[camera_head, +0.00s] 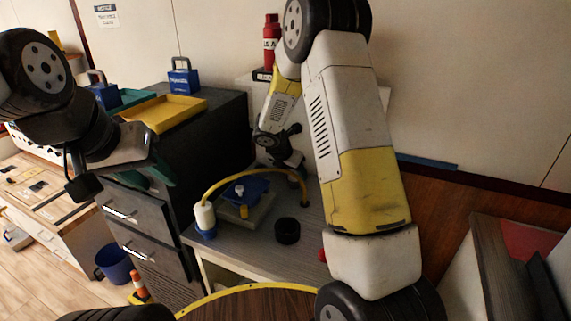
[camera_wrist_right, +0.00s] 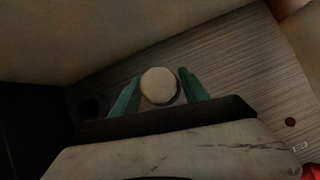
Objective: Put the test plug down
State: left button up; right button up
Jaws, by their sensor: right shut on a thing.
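My right gripper (camera_wrist_right: 160,84) has its teal fingers on either side of a round, pale-topped thing, which I take to be the test plug (camera_wrist_right: 159,86). It is seen end-on above the grey wood-grain bench top. In the head view my right gripper (camera_head: 291,163) points down over the back of the grey bench (camera_head: 258,252), and what it holds is hidden there. I cannot tell whether the plug touches the bench. My left gripper (camera_head: 150,174) is in front of the dark cabinet, away from the bench; its finger gap is unclear.
A white cylinder with a blue base (camera_head: 205,218) stands at the bench's left, with a yellow cable (camera_head: 240,172) arching right. A blue-topped block (camera_head: 246,190) and a black ring (camera_head: 287,231) are nearby. The dark cabinet (camera_head: 215,125) carries a yellow tray (camera_head: 165,112).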

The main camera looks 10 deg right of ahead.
jog(key=shift+f, duration=0.1)
jog(key=o, duration=1.5)
